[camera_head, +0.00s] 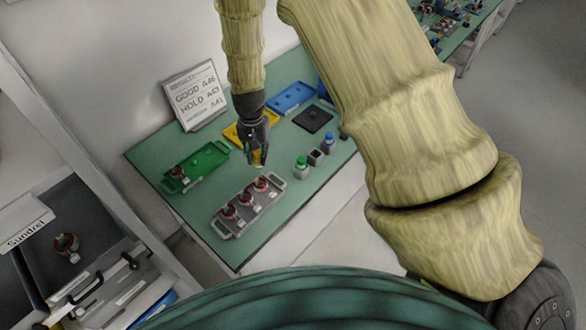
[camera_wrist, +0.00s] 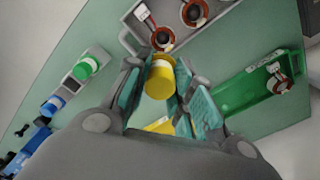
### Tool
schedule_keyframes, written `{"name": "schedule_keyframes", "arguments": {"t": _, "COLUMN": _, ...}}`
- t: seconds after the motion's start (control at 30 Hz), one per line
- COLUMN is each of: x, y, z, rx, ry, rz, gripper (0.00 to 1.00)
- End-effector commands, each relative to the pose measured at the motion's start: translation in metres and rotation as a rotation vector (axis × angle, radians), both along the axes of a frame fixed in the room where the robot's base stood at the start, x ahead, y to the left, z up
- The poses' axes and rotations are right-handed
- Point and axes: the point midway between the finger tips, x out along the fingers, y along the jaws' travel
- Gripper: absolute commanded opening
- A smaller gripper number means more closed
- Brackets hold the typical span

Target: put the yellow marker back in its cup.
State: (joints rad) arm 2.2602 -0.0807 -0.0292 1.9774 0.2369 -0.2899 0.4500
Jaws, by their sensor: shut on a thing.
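My gripper (camera_head: 257,158) points down over the green table, between the grey tray and the yellow tray. In the wrist view its teal-padded fingers (camera_wrist: 160,95) are closed on the yellow marker (camera_wrist: 160,78), a short yellow cylinder with a pale band at its far end. In the head view only a small yellow bit of the marker shows below the fingertips. A row of small holders stands to the right of my gripper: one with a green marker (camera_head: 301,167), a dark-topped grey cup (camera_head: 315,157) with no marker visible, and one with a blue marker (camera_head: 329,143).
The grey tray (camera_head: 228,234) with copper-wound stators lies in front of my gripper. A green tray (camera_head: 212,152) is at left, a yellow tray (camera_head: 233,135) behind, a blue tray (camera_head: 292,97) and black plate (camera_head: 313,119) behind right. A sign (camera_head: 196,96) stands at the back.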

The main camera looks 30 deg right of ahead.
Motion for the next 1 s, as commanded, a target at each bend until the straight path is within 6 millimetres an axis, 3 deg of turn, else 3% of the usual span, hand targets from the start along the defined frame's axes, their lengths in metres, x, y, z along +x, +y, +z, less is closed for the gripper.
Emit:
{"name": "schedule_keyframes", "arguments": {"t": 0.5, "x": -0.058, "y": -0.086, "z": -0.017, "rx": -0.017, "ry": -0.005, "rz": -0.004, "gripper": 0.02}}
{"name": "schedule_keyframes", "arguments": {"t": 0.7, "x": -0.087, "y": -0.11, "z": -0.027, "rx": -0.011, "ry": -0.003, "rz": -0.001, "gripper": 0.02}}
{"name": "schedule_keyframes", "arguments": {"t": 1.0, "x": -0.121, "y": -0.128, "z": -0.036, "rx": 0.004, "ry": -0.001, "rz": 0.007, "gripper": 0.02}}
